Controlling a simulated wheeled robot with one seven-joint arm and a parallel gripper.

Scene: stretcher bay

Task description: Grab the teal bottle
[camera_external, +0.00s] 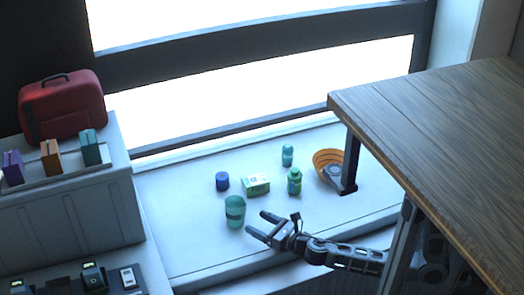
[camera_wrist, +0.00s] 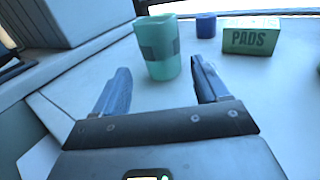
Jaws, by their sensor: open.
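A small teal bottle (camera_external: 288,155) stands upright near the back of the white surface, towards the window in the external view. A green bottle (camera_external: 294,182) with a teal-looking cap stands just in front of it. My gripper (camera_external: 257,224) is open and empty, low over the front of the surface, apart from both bottles. A translucent green cup (camera_external: 235,212) with a dark band stands just ahead of my fingers. In the wrist view the cup (camera_wrist: 160,55) shows beyond the gap between my fingertips (camera_wrist: 160,72). Neither bottle shows in the wrist view.
A green-and-white PADS box (camera_external: 256,185) and a blue jar (camera_external: 222,181) stand behind the cup. An orange bowl (camera_external: 326,160) sits right of the bottles, near the post of a wooden table (camera_external: 440,130). A shelf unit (camera_external: 85,215) bounds the left.

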